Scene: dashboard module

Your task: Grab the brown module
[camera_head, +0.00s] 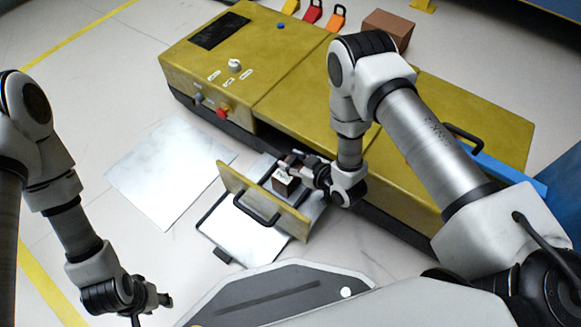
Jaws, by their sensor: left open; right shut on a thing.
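The brown module (284,185) is a small dark brown block with a light top, just behind the yellow front panel of the open drawer (256,204). My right gripper (299,172) reaches in from the right and is shut on the brown module; its fingers partly cover it. Whether the module touches the drawer floor I cannot tell. My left gripper (152,302) is open and empty at the lower left, low over the floor and well apart from the drawer.
The yellow dashboard unit (285,60) stands behind, with knobs and a red button. A white sheet (170,170) lies on the floor to its left. A larger brown box (389,27) and several coloured padlock-like items (312,12) stand at the back. Floor at left is clear.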

